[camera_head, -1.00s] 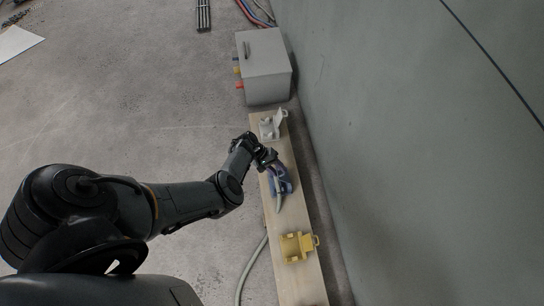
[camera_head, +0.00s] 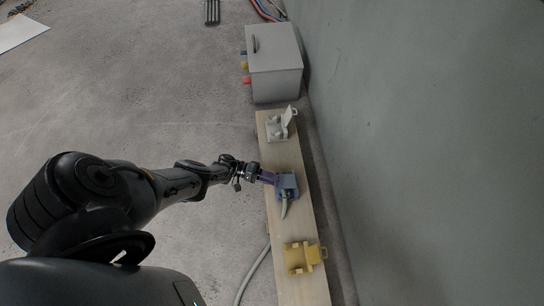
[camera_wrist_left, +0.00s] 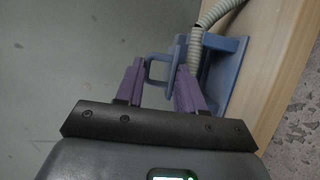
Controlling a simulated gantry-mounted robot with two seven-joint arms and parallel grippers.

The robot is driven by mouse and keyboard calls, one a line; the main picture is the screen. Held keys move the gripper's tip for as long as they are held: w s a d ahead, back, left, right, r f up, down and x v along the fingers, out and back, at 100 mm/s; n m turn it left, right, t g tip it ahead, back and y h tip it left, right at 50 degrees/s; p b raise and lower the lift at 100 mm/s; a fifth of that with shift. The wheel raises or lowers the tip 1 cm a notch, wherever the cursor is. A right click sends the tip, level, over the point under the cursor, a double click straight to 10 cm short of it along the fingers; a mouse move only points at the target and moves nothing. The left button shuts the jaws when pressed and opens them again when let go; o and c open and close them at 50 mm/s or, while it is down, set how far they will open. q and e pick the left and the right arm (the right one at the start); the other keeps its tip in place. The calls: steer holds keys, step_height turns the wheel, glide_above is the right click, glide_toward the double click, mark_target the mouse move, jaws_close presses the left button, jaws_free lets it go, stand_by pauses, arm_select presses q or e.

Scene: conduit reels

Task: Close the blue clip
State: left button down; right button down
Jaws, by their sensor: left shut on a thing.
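The blue clip (camera_head: 287,187) sits on the wooden board (camera_head: 279,152), between a white clip and a yellow clip. A grey ribbed conduit (camera_head: 284,207) runs into it, and this conduit also shows in the left wrist view (camera_wrist_left: 219,12). My left gripper (camera_head: 270,178) reaches the blue clip from the left. In the left wrist view, its purple fingers (camera_wrist_left: 160,78) are on both sides of the clip's loop handle (camera_wrist_left: 154,68), shut on it. The lid stands edge-on beside the blue base (camera_wrist_left: 228,72); whether it is latched is unclear. My right gripper is out of view.
The white clip (camera_head: 279,126) stands open towards the far end of the board. The yellow clip (camera_head: 302,258) is at the near end. A grey box (camera_head: 273,67) with coloured fittings stands beyond the board. A wall (camera_head: 420,130) rises close on the right.

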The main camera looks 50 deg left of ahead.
arm_select(q)
steer(key=shift+f+h+b, duration=0.25)
steer(key=shift+h+b, duration=0.05)
steer(key=shift+t, duration=0.3)
steer(key=c, duration=0.8)
jaws_free()
steer(key=shift+f, duration=0.1)
